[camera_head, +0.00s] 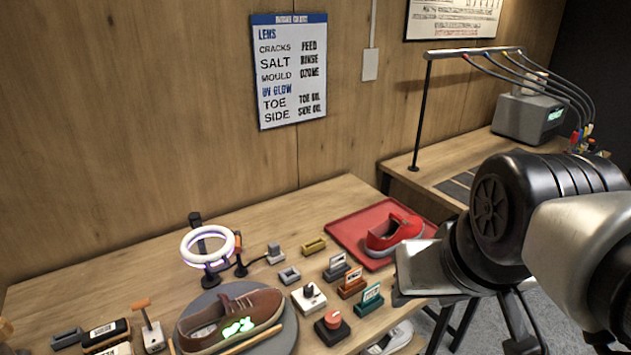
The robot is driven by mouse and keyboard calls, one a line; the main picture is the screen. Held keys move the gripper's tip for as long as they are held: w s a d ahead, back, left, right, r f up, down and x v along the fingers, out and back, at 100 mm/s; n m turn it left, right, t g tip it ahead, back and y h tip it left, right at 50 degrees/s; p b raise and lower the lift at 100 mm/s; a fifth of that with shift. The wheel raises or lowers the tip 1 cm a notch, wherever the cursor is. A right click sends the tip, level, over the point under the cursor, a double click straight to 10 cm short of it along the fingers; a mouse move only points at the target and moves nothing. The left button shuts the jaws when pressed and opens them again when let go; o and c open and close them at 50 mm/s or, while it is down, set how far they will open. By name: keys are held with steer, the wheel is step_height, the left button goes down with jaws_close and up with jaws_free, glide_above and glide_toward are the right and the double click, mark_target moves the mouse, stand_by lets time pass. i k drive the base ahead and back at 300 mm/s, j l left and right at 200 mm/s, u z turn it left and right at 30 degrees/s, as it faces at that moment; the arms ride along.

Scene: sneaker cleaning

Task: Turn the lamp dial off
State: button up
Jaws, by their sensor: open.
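The lamp dial (308,297) looks like a small white box with a black knob, standing on the table right of the brown shoe. The ring lamp (209,246) stands behind the shoe, its ring white with a purple tint underneath. The brown shoe (232,320) lies on a round grey turntable (287,338) and has a bright green glowing patch on its side. My gripper (406,275) is open, at the right, apart from the dial and in front of the red tray's right side. Its fingers are only partly clear.
A red button block (332,326) stands close to the dial, with several small labelled holders (352,282) to its right. A red shoe (394,232) lies on a red tray (353,228). Brushes (107,334) lie front left. Bare table lies behind the lamp.

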mark_target(308, 290)
steer(key=u, duration=0.55)
steer(key=i+l+u, duration=0.2)
steer(key=l+u, duration=0.2)
steer(key=l, duration=0.15)
steer(key=l+u, duration=0.2)
steer(key=l, duration=0.15)
steer(key=i, duration=0.05)
